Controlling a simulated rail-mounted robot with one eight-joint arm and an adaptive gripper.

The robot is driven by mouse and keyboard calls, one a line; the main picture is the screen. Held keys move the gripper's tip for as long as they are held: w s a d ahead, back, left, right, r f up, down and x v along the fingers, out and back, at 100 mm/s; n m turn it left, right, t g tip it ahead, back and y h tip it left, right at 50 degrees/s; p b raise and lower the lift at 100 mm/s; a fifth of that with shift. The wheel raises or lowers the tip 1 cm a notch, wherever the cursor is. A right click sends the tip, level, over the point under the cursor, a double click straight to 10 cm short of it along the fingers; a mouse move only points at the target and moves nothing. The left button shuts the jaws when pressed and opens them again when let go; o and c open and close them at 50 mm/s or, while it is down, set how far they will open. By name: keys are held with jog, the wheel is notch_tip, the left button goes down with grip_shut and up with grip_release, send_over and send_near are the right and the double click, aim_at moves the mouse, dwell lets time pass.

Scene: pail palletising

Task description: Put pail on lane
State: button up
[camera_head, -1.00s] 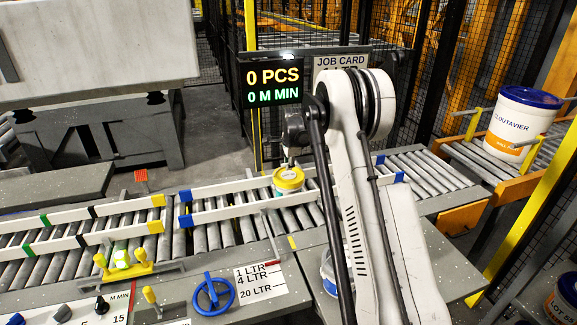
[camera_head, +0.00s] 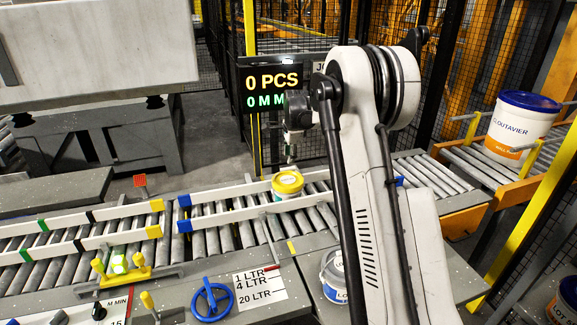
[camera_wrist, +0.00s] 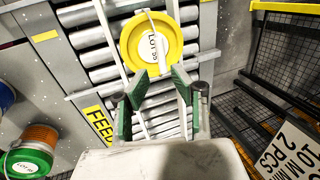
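A small pail with a yellow lid and a white label (camera_head: 287,184) stands upright on the roller lane (camera_head: 208,216), between the white guide rails. In the wrist view the pail (camera_wrist: 134,47) shows from above, with a white strip running across its lid. My gripper (camera_wrist: 160,84) has its green-padded fingers spread, with only lane rollers and a rail visible between them. It is apart from the pail, which lies beyond the fingertips. In the head view my gripper (camera_head: 291,152) is above the pail, small and partly hidden by my arm.
A large white pail with a blue lid (camera_head: 521,127) stands on rollers at the right. A white pail (camera_head: 334,277) sits near my arm. A display board (camera_head: 272,90) and mesh fence stand behind the lane. A blue handwheel (camera_head: 211,298) is in front. Rollers left of the pail are clear.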

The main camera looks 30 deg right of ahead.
jog(key=s+a+r+n+t, duration=0.1)
jog(key=s+a+r+n, duration=0.4)
jog(key=s+a+r, duration=0.5)
jog(key=s+a+r+n+t, duration=0.1)
jog(key=s+a+r+n, duration=0.3)
jog(key=s+a+r, duration=0.55)
jog(key=s+a+f+n, duration=0.1)
jog(key=s+f+n, duration=0.1)
jog(key=s, duration=0.7)
jog(key=s+a+f+n+t, duration=0.1)
jog(key=s+n, duration=0.4)
jog(key=s, duration=0.5)
jog(key=s+a+f+n, duration=0.3)
jog(key=s+f, duration=0.2)
jog(key=s, duration=0.4)
jog(key=shift+s+f+n+t+y, duration=0.2)
jog(key=shift+f+n+t+y, duration=0.1)
jog(key=shift+n+t, duration=0.1)
jog(key=shift+a, duration=0.1)
notch_tip(320, 180, down, 6)
jog(key=b, duration=0.6)
jog(key=shift+r, duration=0.2)
